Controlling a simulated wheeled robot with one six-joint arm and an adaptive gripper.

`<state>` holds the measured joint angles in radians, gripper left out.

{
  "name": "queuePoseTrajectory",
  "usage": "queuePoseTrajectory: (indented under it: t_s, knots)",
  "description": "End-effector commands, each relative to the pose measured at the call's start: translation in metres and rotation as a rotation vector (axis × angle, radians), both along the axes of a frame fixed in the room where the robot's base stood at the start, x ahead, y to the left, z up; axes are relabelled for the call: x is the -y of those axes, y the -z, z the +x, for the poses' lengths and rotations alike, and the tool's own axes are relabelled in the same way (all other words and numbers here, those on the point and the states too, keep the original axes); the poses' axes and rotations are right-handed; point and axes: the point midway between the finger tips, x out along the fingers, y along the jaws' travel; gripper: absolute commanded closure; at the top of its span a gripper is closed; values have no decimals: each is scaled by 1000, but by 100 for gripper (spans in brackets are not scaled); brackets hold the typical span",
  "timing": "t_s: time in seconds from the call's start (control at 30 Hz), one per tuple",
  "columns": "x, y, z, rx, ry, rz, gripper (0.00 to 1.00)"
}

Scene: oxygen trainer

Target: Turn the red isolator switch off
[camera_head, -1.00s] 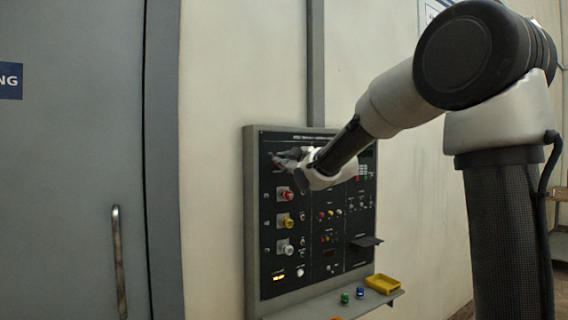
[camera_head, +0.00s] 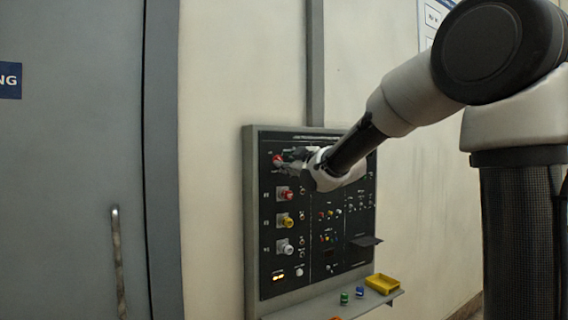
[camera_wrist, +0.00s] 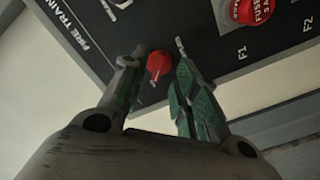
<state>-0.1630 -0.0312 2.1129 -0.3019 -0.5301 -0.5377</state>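The red isolator switch (camera_wrist: 159,64) is a small red knob on the black panel, seen between my two fingers in the wrist view. In the head view it shows as a red spot (camera_head: 278,158) at the panel's upper left, beside my fingertips. My gripper (camera_wrist: 157,68) is open, one finger on each side of the knob, with a narrow gap on both sides. In the head view my gripper (camera_head: 286,160) reaches in from the right at the panel's top. The knob's exact handle angle is hard to tell.
Below the switch, the panel (camera_head: 350,228) carries a red fuse holder (camera_head: 285,193), a yellow one (camera_head: 285,220) and a white one (camera_head: 285,247). The red fuse holder (camera_wrist: 252,10) shows near my right finger. A yellow tray (camera_head: 382,284) sits on the shelf below.

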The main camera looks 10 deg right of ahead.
Motion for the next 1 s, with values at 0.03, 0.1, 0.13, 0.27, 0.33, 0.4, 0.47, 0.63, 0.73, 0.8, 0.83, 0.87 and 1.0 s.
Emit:
queuePoseTrajectory:
  t_s: [0.03, 0.1, 0.13, 0.27, 0.33, 0.4, 0.47, 0.63, 0.73, 0.8, 0.83, 0.87, 1.0]
  knots:
    - [4, -1, -11, 2, 1, 1, 70]
    - [9, -2, -27, 3, 1, 0, 70]
    - [12, -1, -34, 2, 1, -1, 70]
    - [20, 0, -60, 1, 1, -1, 70]
    - [24, 0, -71, 1, 1, -2, 70]
    - [26, 0, -80, 0, 1, -1, 70]
    - [28, 0, -85, -1, 1, 0, 70]
    - [29, 1, -90, -1, 0, -1, 70]
    - [29, 1, -90, -1, 0, -1, 70]
    - [29, 1, -90, -1, 0, -1, 70]
    - [29, 1, -90, 0, -1, -1, 70]
    - [29, 1, -90, -1, 0, -1, 70]
    - [29, 1, -90, -5, 0, 8, 70]
